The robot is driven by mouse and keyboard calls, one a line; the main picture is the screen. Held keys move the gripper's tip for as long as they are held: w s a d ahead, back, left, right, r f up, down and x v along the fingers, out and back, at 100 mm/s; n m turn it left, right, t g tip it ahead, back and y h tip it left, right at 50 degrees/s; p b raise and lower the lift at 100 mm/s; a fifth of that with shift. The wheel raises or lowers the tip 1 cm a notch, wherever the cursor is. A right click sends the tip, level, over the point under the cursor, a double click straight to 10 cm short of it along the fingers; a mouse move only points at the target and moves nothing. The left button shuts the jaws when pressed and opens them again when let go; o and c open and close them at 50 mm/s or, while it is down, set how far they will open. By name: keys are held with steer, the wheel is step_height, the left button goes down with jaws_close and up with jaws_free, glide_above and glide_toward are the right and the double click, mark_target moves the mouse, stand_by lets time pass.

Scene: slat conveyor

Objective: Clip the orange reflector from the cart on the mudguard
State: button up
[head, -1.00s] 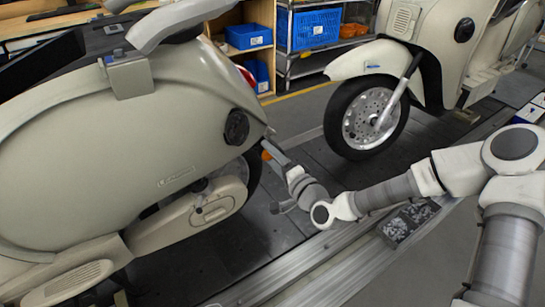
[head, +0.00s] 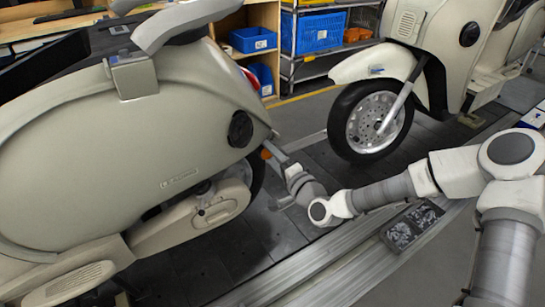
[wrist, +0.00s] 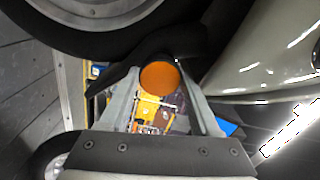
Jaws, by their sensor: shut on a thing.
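The orange reflector (wrist: 158,78) is a round disc between my gripper's fingertips (wrist: 163,84) in the wrist view. My gripper is shut on it. The dark mudguard (wrist: 182,42) lies right behind the reflector, beside the tyre; I cannot tell whether they touch. In the head view the reflector (head: 265,154) shows as a small orange spot at the rear of the near cream scooter (head: 130,160). My gripper (head: 272,152) reaches it from the right, by the rear wheel. The mudguard is mostly hidden there by the scooter body. I cannot make out the cart.
A second cream scooter's front wheel (head: 380,118) stands on the slat conveyor (head: 318,158) to the right of my gripper. Metal rails (head: 300,270) run along the conveyor's near side. Shelves with blue bins (head: 320,32) stand at the back.

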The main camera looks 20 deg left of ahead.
steer(key=shift+w+a, duration=0.3)
steer(key=shift+a, duration=0.05)
steer(key=shift+w+a, duration=0.1)
steer(key=shift+a, duration=0.05)
stand_by(0.8)
steer(key=o, duration=1.4)
